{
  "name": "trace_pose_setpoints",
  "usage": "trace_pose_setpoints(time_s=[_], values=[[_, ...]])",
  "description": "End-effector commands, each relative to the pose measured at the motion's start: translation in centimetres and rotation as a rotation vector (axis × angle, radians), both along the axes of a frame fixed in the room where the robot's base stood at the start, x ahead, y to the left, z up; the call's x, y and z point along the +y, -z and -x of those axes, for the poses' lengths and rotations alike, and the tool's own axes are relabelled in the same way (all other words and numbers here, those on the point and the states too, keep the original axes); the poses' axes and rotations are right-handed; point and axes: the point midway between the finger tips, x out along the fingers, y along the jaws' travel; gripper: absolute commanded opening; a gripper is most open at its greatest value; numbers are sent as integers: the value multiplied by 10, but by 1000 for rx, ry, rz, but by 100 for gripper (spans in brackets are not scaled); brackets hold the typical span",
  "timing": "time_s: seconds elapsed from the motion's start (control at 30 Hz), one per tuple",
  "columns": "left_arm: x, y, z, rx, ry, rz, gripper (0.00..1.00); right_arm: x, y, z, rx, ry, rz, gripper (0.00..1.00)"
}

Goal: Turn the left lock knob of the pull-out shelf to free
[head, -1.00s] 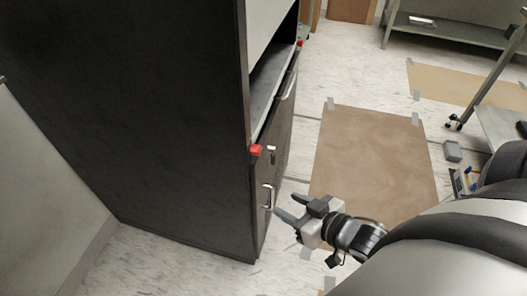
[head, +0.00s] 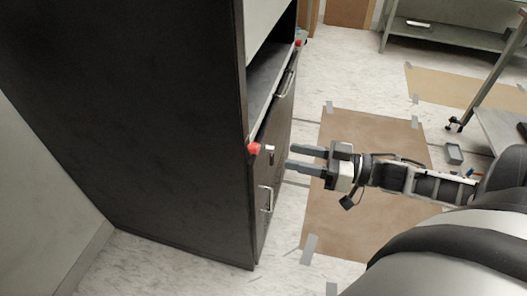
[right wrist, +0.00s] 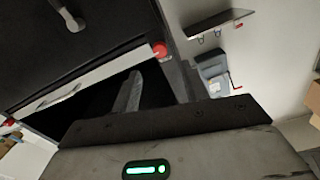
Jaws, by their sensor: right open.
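The left lock knob (head: 254,148) is a small red knob at the near front corner of the dark cabinet, at the end of the pull-out shelf (head: 262,107). A red knob close to my fingers in the right wrist view (right wrist: 158,50) appears to be the same one. The other red knob (head: 298,43) is at the shelf's far end. My right gripper (head: 290,157) is open and empty, its fingers pointing at the cabinet front, apart from the near knob and to its right. The knob's exact turn angle is too small to tell. My left gripper is out of view.
The cabinet (head: 130,120) fills the left side. A brown floor mat (head: 340,225) lies below my arm. A metal rack (head: 470,40) stands at the back right.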

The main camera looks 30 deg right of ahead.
Motion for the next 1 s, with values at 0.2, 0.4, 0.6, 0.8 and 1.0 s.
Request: trace_pose_setpoints(time_s=[0.2,0.4,0.6,0.8,1.0], values=[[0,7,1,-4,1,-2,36,30,0,-35,-5,-1,-1,45],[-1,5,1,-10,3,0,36,47,0,-55,-2,0,-1,45],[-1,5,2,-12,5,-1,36,53,0,-62,1,1,1,45],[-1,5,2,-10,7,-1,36,54,0,-63,1,1,1,45],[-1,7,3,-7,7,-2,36,54,0,-62,1,1,1,6]])
